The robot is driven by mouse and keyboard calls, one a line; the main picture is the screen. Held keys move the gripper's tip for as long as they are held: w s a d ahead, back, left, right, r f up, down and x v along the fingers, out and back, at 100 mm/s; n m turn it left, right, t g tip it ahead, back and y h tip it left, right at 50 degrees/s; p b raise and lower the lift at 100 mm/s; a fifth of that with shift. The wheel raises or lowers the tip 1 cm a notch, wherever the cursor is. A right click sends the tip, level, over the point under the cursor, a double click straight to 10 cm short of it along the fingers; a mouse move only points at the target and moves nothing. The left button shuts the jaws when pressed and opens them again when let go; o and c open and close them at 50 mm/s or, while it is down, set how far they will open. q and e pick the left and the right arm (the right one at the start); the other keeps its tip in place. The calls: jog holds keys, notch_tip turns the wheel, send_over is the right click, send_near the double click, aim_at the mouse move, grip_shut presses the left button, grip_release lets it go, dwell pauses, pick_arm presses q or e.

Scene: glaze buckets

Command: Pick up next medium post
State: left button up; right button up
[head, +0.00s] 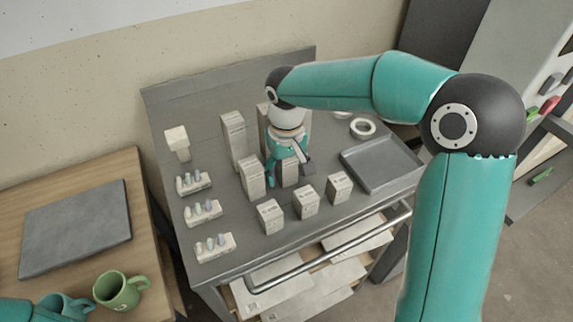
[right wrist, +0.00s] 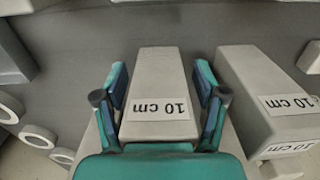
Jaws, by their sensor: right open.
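Two medium posts, pale grey blocks marked "10 cm" in the right wrist view, stand in the middle row on the grey worktop (head: 205,245). One medium post (right wrist: 160,65) stands between the spread fingers of my right gripper (right wrist: 161,88), with a slight gap on each side. In the head view this post (head: 289,173) is partly hidden by my right gripper (head: 287,163). The other medium post (head: 251,178) stands just left of it, and on the right in the right wrist view (right wrist: 262,85). My left gripper is out of view.
Taller posts (head: 234,140) stand behind and short posts (head: 306,203) in front, close by. A grey tray (head: 382,165) lies to the right, with white rings (head: 362,128) behind it. Small racks (head: 203,212) line the left edge. A green mug (head: 119,290) stands on the wooden table.

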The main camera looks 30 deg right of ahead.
jog(key=shift+r, duration=0.1)
grip_shut()
dwell(0.4)
